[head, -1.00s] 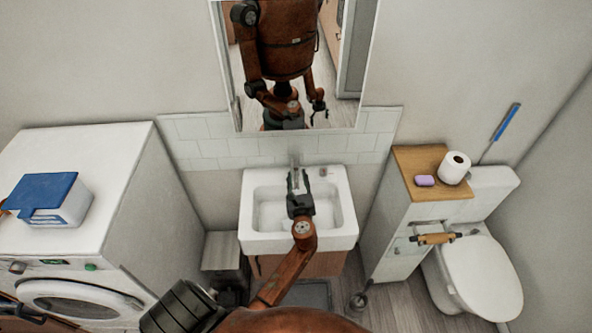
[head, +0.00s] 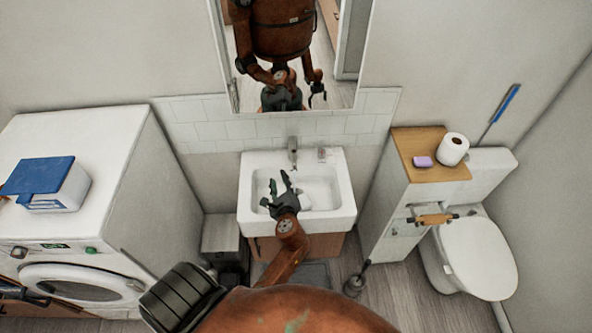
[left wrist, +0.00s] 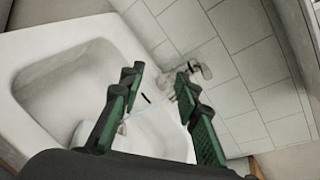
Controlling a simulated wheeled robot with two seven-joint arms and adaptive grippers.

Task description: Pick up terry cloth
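My left gripper (head: 279,181) is over the white sink (head: 344,213), with its fingers spread apart and pointing toward the back wall. In the left wrist view the two green-padded fingers (left wrist: 160,82) stand open with nothing gripped between them. A pale rounded shape (left wrist: 150,132) lies in the basin below and between the fingers; I cannot tell whether it is the terry cloth or part of the basin. No other cloth is clearly seen. My right gripper shows only as a small reflection in the mirror.
The faucet (head: 293,150) rises at the sink's back edge, close ahead of the fingers. A washing machine (head: 75,215) with a blue-lidded box (head: 50,184) stands left. On the right are a wooden-topped cabinet (head: 412,143) with purple soap (head: 422,161) and a toilet (head: 478,258).

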